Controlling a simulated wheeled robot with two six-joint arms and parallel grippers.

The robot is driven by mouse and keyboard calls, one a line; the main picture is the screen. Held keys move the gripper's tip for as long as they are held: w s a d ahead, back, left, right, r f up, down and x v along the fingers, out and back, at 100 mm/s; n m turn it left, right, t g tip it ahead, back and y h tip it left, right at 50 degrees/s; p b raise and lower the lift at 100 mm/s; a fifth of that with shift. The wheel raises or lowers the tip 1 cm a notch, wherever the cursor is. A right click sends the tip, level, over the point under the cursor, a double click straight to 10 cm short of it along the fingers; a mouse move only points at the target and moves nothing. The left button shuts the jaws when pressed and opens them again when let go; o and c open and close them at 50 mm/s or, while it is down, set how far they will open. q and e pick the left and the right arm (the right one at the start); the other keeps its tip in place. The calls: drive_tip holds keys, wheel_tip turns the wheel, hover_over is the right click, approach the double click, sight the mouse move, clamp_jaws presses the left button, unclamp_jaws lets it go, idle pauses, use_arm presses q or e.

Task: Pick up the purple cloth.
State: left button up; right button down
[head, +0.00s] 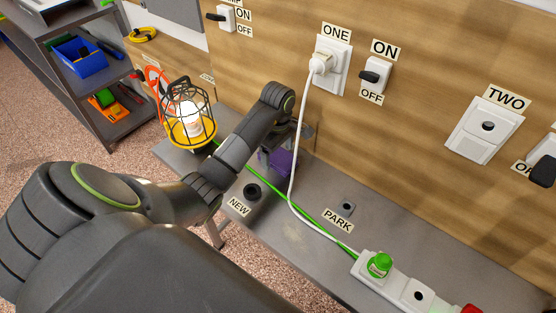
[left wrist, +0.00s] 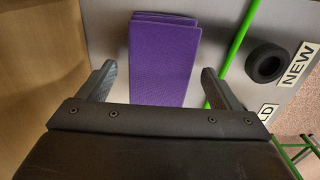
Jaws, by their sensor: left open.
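The purple cloth (left wrist: 165,55) is a folded, layered rectangle on the grey bench top, between the two fingers of my left gripper (left wrist: 158,86) in the left wrist view. The fingers are open, one to each side of the cloth, with gaps visible. The near end of the cloth is hidden by the gripper body. In the head view the cloth (head: 284,162) shows only partly, under my left gripper (head: 280,150) near the wooden back panel. My right gripper is in neither view.
A green cable (left wrist: 238,40) runs close beside the cloth, with a black ring (left wrist: 267,63) beyond it. A white cable (head: 291,185) hangs from socket ONE to the bench. A caged lamp (head: 189,120) stands left; a power strip (head: 400,284) lies right.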

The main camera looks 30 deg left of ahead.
sight(278, 155)
use_arm(q)
drive_tip(key=shift+f, duration=0.1)
drive_tip(key=c, duration=1.1)
drive_tip(key=shift+r, duration=0.35)
wheel_tip(278, 155, up, 2)
drive_tip(key=shift+r+b, duration=0.1)
drive_tip(key=shift+b, duration=0.3)
wheel_tip(278, 155, up, 7)
drive_tip(key=p, duration=0.7)
drive_tip(key=shift+r, duration=0.1)
